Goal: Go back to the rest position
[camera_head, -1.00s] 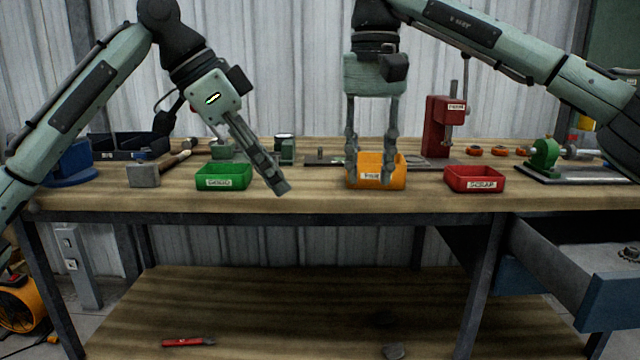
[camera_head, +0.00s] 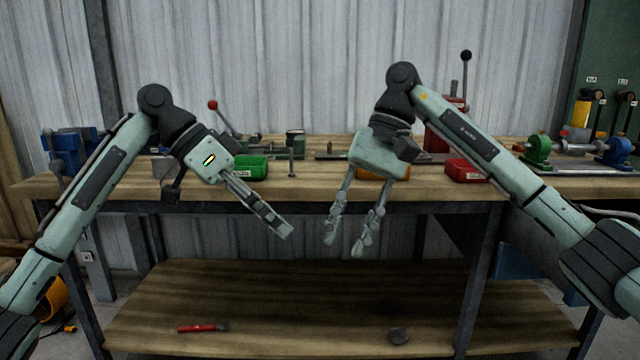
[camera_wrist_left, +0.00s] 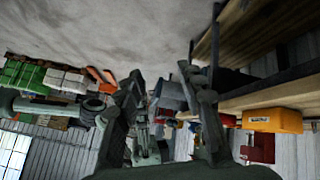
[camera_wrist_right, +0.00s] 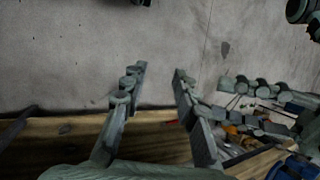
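In the head view my left gripper (camera_head: 285,231) hangs in front of the bench's front edge, pointing down and right. It is seen nearly edge-on there. In the left wrist view its two fingers (camera_wrist_left: 160,85) stand apart with nothing held. My right gripper (camera_head: 343,250) points down in front of the bench, in front of the orange bin, fingers spread and empty. The right wrist view shows the same fingers (camera_wrist_right: 160,70) apart over bare floor. Both arms are bent, with the grippers apart from each other and from the bench.
The workbench (camera_head: 120,190) carries a green bin (camera_head: 252,168), a partly hidden orange bin (camera_head: 383,173) and a red bin (camera_head: 465,170). A red press (camera_head: 437,137) stands behind my right arm. A red-handled tool (camera_head: 203,328) lies on the lower shelf (camera_head: 300,300).

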